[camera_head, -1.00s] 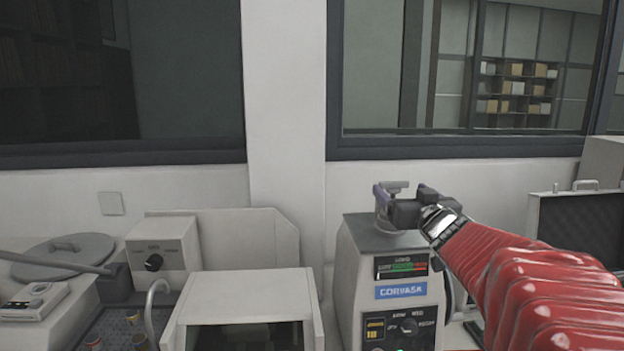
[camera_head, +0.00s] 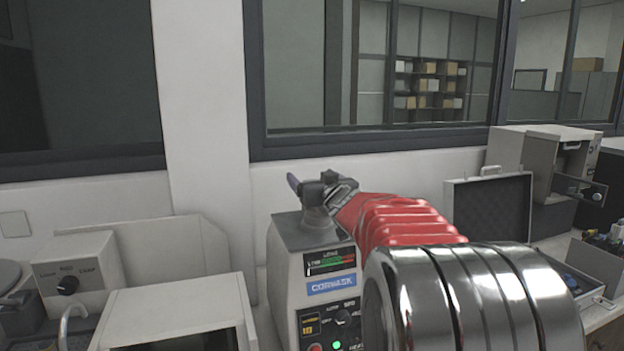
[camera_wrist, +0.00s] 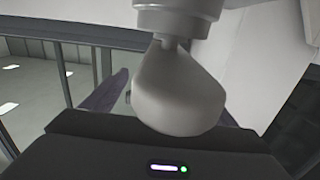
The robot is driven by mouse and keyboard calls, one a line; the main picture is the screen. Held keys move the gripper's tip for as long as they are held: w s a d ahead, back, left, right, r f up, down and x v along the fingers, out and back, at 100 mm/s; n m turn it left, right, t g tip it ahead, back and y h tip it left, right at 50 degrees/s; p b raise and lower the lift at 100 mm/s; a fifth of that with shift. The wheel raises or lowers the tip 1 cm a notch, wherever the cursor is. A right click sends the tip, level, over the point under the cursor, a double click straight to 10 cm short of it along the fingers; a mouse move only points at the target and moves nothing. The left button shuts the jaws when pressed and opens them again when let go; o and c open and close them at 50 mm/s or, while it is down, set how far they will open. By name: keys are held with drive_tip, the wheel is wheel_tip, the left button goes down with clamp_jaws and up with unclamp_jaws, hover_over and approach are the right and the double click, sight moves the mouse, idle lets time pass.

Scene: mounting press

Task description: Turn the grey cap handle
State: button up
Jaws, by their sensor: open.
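The mounting press (camera_head: 288,262) stands on the counter, a pale box with a blue label and a dial panel. A grey round cap (camera_head: 316,224) sits on its top. My gripper (camera_head: 297,187) is directly at the cap, and one purple finger shows at its left. In the head view the gripper hides the cap's handle. In the wrist view the grey handle (camera_wrist: 180,92) fills the middle, with a rounded end towards me. My gripper (camera_wrist: 165,100) is open, with a purple finger on either side of the handle. Whether the fingers touch it I cannot tell.
A white box with a black knob (camera_head: 72,275) and a pale cabinet (camera_head: 165,310) stand left of the press. An open black-lined case (camera_head: 490,212) and a grey box with an open door (camera_head: 545,160) stand right. A windowed wall is behind.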

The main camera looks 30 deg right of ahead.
drive_tip(key=shift+c, duration=0.5)
drive_tip(key=c, duration=0.9)
drive_tip(key=shift+a+n+t+y, duration=0.25)
drive_tip(key=shift+n+y, duration=0.55)
drive_tip(key=shift+y, duration=0.5)
drive_tip(key=shift+c, duration=0.2)
drive_tip(key=shift+a+n+y, duration=0.2)
drive_tip(key=shift+n+y, duration=0.4)
drive_tip(key=shift+y, duration=0.3)
drive_tip(key=shift+a+n+y, duration=0.15)
drive_tip(key=shift+n+y, duration=0.45)
drive_tip(key=shift+y, duration=0.3)
drive_tip(key=shift+s+a+n+g+y, duration=0.3)
drive_tip(key=shift+a+n+g+y, duration=0.2)
drive_tip(key=shift+n+g+y, duration=1.5)
drive_tip(key=shift+s+a+n+g+y, duration=0.25)
drive_tip(key=shift+a+n+g+y, duration=0.5)
drive_tip(key=shift+n+y, duration=1.35)
drive_tip(key=shift+s+a+n+g+y, duration=0.3)
drive_tip(key=shift+n+g+y, duration=1.2)
drive_tip(key=shift+y, duration=1.3)
drive_tip(key=shift+s+a+r+n+g+y, duration=0.1)
drive_tip(key=shift+s+n+g+y, duration=0.2)
drive_tip(key=shift+g, duration=0.6)
drive_tip(key=shift+w, duration=0.1)
